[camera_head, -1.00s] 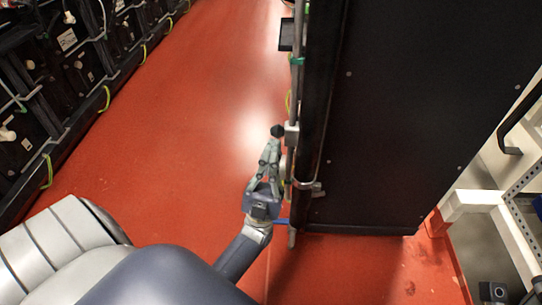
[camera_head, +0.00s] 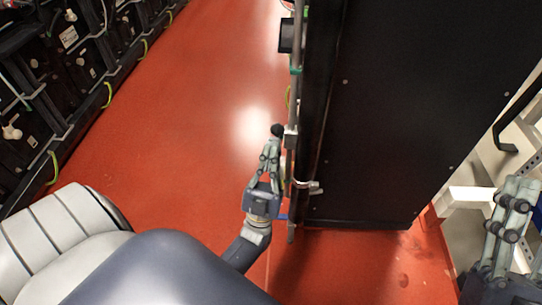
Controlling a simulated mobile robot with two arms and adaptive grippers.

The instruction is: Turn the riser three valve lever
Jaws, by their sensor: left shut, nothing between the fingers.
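A thin grey riser pipe (camera_head: 296,85) runs along the left edge of the black cabinet. A black round knob (camera_head: 277,130) sticks out to the left beside a light fitting on the pipe. A small blue piece (camera_head: 283,217) shows low by the pipe, partly hidden behind my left gripper; I cannot tell which of these is the lever. My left gripper (camera_head: 269,146) is shut and empty, its fingertips just below the knob; I cannot tell if they touch it. My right gripper (camera_head: 519,184) is at the right edge, away from the pipe; its opening is unclear.
The tall black cabinet (camera_head: 385,110) fills the right middle. Battery racks (camera_head: 75,70) with cables line the left. The red floor (camera_head: 190,110) between them is clear. A white frame (camera_head: 468,200) stands at the right.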

